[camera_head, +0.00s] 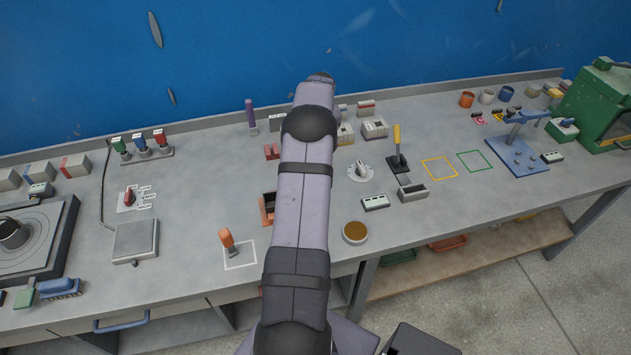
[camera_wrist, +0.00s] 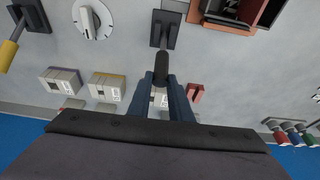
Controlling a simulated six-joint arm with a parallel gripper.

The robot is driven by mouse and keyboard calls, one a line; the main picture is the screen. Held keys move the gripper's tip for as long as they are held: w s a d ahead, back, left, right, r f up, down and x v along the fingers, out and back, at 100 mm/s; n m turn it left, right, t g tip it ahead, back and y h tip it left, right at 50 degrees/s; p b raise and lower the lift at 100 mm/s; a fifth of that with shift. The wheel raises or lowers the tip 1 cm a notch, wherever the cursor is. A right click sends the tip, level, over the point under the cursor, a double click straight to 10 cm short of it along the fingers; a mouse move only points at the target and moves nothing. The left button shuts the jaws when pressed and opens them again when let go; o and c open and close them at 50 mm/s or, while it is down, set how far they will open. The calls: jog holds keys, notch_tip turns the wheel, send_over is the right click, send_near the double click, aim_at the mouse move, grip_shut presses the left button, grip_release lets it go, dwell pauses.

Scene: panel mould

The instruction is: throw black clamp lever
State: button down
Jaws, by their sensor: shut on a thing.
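In the wrist view the black clamp lever (camera_wrist: 162,66) rises from a dark base plate (camera_wrist: 166,32) on the grey bench. Its black grip points towards my gripper (camera_wrist: 162,78). The two blue-grey fingers are closed on the grip, one on each side, near its end. In the head view my own arm covers both my gripper and the black lever.
A white dial (camera_head: 361,172) and a yellow-handled lever (camera_head: 397,148) stand to the right of my arm. A reddish bin (camera_head: 267,207) and a red block (camera_head: 272,151) are close on its left. Pale blocks (camera_wrist: 107,86) sit near the fingers.

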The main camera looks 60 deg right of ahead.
jog(key=shift+w+d+r, duration=0.15)
jog(key=shift+d+r, duration=0.05)
jog(key=shift+w+d+f+p, duration=0.15)
jog(key=shift+w+d+p, duration=0.15)
jog(key=shift+w+d, duration=0.2)
jog(key=shift+w, duration=0.1)
jog(key=shift+w+d+f, duration=0.3)
jog(key=shift+w+d, duration=0.1)
jog(key=shift+d, duration=0.1)
dwell(0.6)
jog(key=shift+w+d+f, duration=0.1)
jog(key=shift+w+d, duration=0.05)
jog(key=c, duration=1.6)
grip_release()
jog(key=shift+f, duration=0.1)
